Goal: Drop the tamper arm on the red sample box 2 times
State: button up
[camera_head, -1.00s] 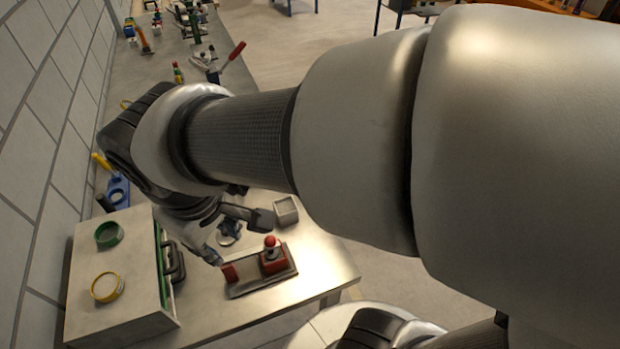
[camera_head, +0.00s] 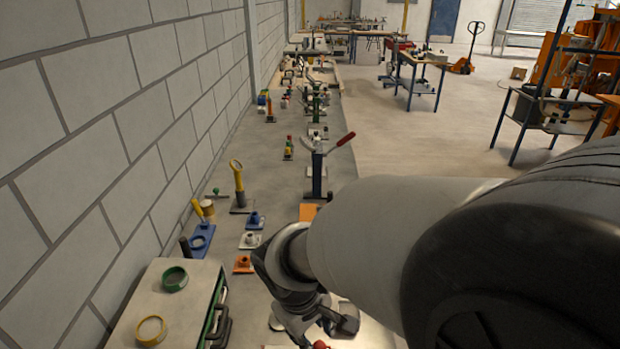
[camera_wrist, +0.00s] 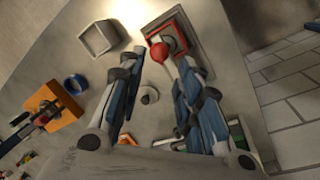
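My gripper (camera_wrist: 157,62) is open, its two blue-and-grey fingers spread apart in the wrist view. A red ball knob (camera_wrist: 160,52) shows near and between the fingertips; I cannot tell if they touch it. The knob sits by a red square box (camera_wrist: 164,33) on a grey tray (camera_wrist: 191,18). In the head view, my gripper (camera_head: 328,318) hangs over the bench, just above the red knob (camera_head: 320,345) at the bottom edge; the box is hidden there. I cannot tell for sure which part is the tamper arm.
A grey open box (camera_wrist: 99,38) and an orange block (camera_wrist: 52,105) lie beside the tray. A case with green and yellow rings (camera_head: 150,300) stands at left by the wall. A red-handled lever (camera_head: 335,145) stands farther along the bench.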

aim_at(319, 345)
jog(key=b+x, duration=0.1)
jog(key=x, duration=0.5)
jog(key=shift+d+f+b, duration=0.1)
jog(key=shift+f+b, duration=0.2)
jog(key=shift+b, duration=0.05)
grip_shut()
